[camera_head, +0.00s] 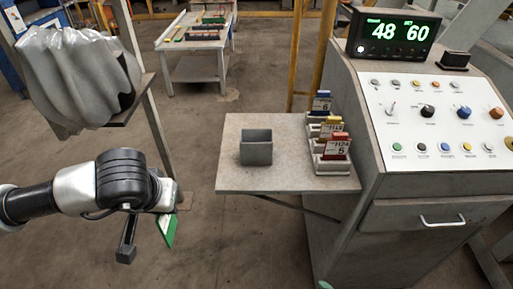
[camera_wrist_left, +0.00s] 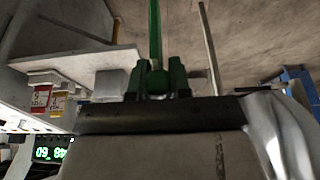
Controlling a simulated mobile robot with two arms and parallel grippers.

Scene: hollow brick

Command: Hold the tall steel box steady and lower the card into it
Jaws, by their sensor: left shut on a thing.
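The steel box (camera_head: 256,147) is grey, open at the top, and stands upright on the small side shelf. It also shows in the left wrist view (camera_wrist_left: 110,85). My left gripper (camera_head: 163,208) is shut on a green card (camera_head: 167,232), which hangs tilted below it. The gripper and card are left of the shelf, apart from the box. In the left wrist view the card (camera_wrist_left: 155,35) appears edge-on, between the fingers (camera_wrist_left: 158,80). My right gripper is not in view, and nothing touches the box.
The side shelf (camera_head: 230,179) also bears a rack (camera_head: 333,165) with several coloured cards, right of the box. A control console (camera_head: 430,130) stands at the right. A grey wrapped bundle (camera_head: 75,75) sits on a stand above my left arm. Floor is clear between arm and shelf.

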